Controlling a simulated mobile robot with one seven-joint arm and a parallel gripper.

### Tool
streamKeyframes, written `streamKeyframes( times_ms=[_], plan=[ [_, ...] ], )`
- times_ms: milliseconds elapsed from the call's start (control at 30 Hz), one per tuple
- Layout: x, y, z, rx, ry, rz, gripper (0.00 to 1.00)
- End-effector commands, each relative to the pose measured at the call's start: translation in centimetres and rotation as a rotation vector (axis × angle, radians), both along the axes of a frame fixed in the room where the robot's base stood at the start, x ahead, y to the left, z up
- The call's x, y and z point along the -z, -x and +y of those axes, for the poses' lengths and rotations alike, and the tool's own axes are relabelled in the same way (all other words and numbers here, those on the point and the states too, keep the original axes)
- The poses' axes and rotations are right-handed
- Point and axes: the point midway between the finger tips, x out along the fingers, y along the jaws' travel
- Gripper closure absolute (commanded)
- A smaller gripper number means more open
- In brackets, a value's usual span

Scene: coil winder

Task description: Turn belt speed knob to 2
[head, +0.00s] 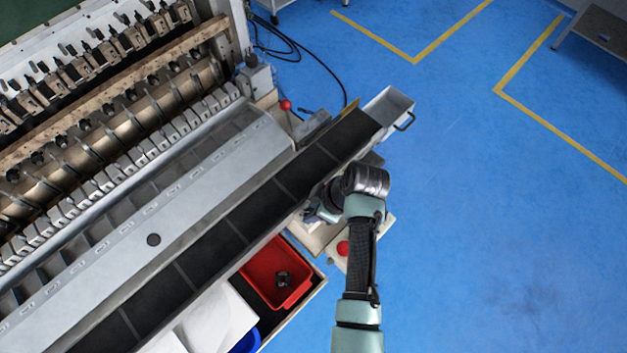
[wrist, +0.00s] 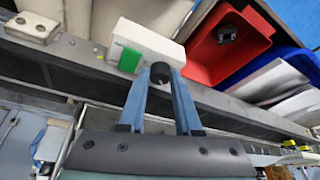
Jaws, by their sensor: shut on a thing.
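The black belt speed knob (wrist: 160,71) shows in the wrist view on the front of a white control box (wrist: 145,42). A green switch (wrist: 129,60) sits just left of it. My gripper (wrist: 160,79) has its two blue-grey fingers on either side of the knob, shut on it. The knob's setting and any numbers around it cannot be read. In the head view my gripper (head: 318,211) is partly hidden by my wrist, beside the conveyor's lower right edge. The knob is hidden there.
The dark conveyor belt (head: 215,244) runs diagonally alongside my gripper. A red bin (head: 262,264) with a small dark part stands below it. A red button (head: 343,248) on a pale box is close to my arm. Blue floor (head: 490,220) to the right is clear.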

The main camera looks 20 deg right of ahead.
Motion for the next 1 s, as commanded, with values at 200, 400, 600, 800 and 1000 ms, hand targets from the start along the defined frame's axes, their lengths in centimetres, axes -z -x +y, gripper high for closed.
streamKeyframes(
  times_ms=[200, 400, 600, 800, 1000],
  plan=[
    [-0.01, 0.0, -0.02, -0.001, 0.0, 0.0, 1.0],
    [0.0, 0.01, -0.02, -0.001, 0.001, 0.0, 0.53],
    [-0.01, -0.03, -0.07, 0.001, 0.001, -0.001, 0.38],
    [-0.05, -0.08, -0.14, 0.002, 0.003, -0.003, 0.38],
    [-0.08, -0.12, -0.2, 0.005, 0.004, -0.004, 0.38]
  ],
)
